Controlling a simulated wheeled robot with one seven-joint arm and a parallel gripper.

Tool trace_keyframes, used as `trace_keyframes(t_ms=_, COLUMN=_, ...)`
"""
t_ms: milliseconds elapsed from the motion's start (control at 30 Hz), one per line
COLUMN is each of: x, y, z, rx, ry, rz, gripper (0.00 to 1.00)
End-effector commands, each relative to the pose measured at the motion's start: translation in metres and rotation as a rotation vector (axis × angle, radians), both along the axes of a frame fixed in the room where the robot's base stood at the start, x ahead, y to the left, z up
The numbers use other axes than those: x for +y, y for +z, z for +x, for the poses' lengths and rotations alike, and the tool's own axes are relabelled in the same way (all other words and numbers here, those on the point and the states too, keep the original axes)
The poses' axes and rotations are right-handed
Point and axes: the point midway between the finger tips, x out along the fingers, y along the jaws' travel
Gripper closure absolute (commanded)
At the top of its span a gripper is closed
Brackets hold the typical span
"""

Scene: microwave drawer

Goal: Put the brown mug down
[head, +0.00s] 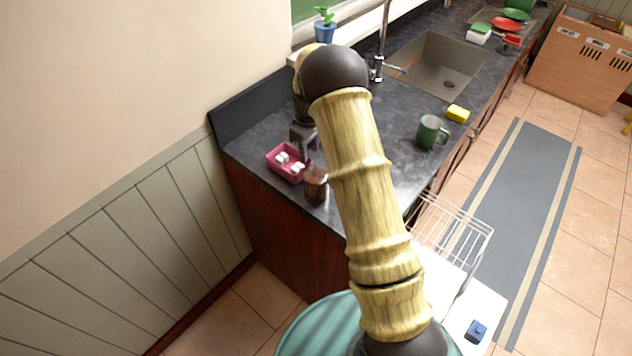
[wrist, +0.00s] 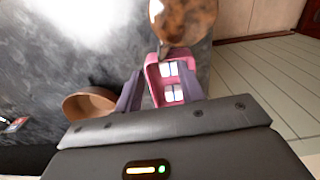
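The brown mug (head: 316,186) is by the near end of the counter, beside a pink tray. In the wrist view a mottled, glossy brown round thing (wrist: 184,20), which looks like the mug, is at the top edge, partly cut off. It lies beyond my fingertips and covers part of the tray's far end. My gripper (head: 303,152) points down above the counter, close to the mug. In the wrist view its two grey-purple fingers (wrist: 158,72) stand apart, with the tray seen between them. I see no finger on the mug. Whether its base touches the counter is hard to tell.
The pink tray (head: 274,168) holds white pieces. A brown bowl (wrist: 90,104) lies left of my fingers in the wrist view. A green mug (head: 429,131) and yellow sponge (head: 458,114) stand near the sink (head: 430,62). Below the counter, a wire rack (head: 452,225) sticks out.

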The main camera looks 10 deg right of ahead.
Motion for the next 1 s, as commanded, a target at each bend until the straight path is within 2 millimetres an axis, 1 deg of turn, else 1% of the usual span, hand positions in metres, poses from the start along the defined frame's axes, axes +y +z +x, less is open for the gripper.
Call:
trace_keyframes(t_ms=200, x=0.000, y=0.000, z=0.000, rx=0.000, ry=0.000, rz=0.000, gripper=0.61)
trace_keyframes(t_ms=300, x=0.001, y=-0.004, z=0.000, rx=0.001, ry=0.000, rz=0.000, gripper=0.61)
trace_keyframes(t_ms=467, x=0.002, y=-0.020, z=0.001, rx=0.004, ry=-0.001, rz=0.000, gripper=0.61)
trace_keyframes(t_ms=600, x=0.002, y=-0.040, z=0.002, rx=0.002, ry=-0.001, rz=0.000, gripper=0.61)
trace_keyframes(t_ms=700, x=0.002, y=-0.048, z=0.002, rx=-0.001, ry=0.000, rz=-0.002, gripper=0.61)
trace_keyframes(t_ms=800, x=0.002, y=-0.052, z=0.003, rx=-0.001, ry=0.000, rz=-0.002, gripper=0.61)
trace_keyframes(t_ms=1000, x=0.002, y=-0.052, z=0.003, rx=-0.002, ry=0.000, rz=-0.001, gripper=0.61)
